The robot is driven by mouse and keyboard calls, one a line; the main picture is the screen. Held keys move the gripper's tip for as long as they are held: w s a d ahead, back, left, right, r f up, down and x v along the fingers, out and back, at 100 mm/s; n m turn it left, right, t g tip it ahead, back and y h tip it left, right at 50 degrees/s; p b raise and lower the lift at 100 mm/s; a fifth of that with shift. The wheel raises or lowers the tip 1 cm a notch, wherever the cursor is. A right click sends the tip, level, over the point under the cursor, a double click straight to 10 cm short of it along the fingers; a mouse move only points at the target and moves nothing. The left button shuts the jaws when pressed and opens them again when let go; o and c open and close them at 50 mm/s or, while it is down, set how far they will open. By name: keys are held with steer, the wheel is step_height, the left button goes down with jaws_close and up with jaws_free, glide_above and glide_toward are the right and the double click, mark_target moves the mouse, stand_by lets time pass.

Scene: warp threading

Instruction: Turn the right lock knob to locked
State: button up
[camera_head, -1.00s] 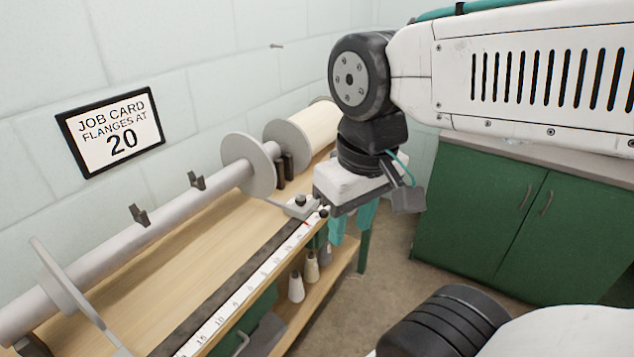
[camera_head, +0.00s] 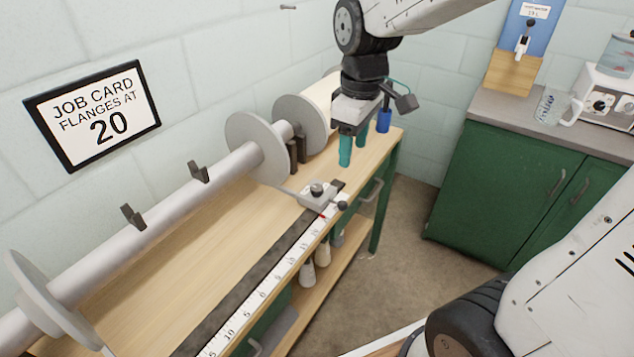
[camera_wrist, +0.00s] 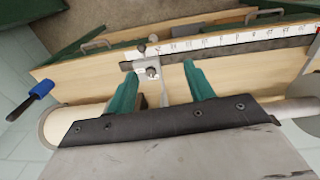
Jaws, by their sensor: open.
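The right flange's small grey slide block (camera_head: 318,196) sits on the white ruler (camera_head: 262,291) at the bench's front edge. It has a round knob (camera_head: 317,188) on top and a black-tipped knob (camera_head: 342,206) at its front; I cannot tell which is the lock knob or its setting. My gripper (camera_head: 355,147), with teal fingers, is open and empty above the bench, behind and right of the block. In the wrist view the block's top knob (camera_wrist: 152,72) shows between the fingertips of my gripper (camera_wrist: 159,76), apparently beyond them; no contact is visible.
The grey beam with a right flange disc (camera_head: 258,148) runs along the wall behind the ruler. A blue handle (camera_head: 384,121) is near the bench's far end. Green cabinets (camera_head: 500,190) stand right, across open floor.

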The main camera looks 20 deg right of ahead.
mark_target(317, 187)
steer(key=w+f+n, duration=0.2)
steer(key=w+f, duration=0.1)
steer(key=w, duration=0.1)
steer(key=w+a+f+n, duration=0.1)
steer(key=w+f+n, duration=0.1)
steer(key=w+f, duration=0.2)
steer(key=w+a+f+n, duration=0.1)
steer(key=w+f+n, duration=0.1)
steer(key=w+f, duration=0.2)
steer(key=shift+w+a+f+g, duration=0.15)
steer(key=shift+w+f+g, duration=0.1)
steer(key=shift+w+g, duration=0.05)
steer(key=shift+w+f, duration=0.1)
steer(key=shift+f, duration=0.25)
step_height(317, 187, down, 7)
steer(key=shift+f, duration=0.15)
steer(key=c, duration=1)
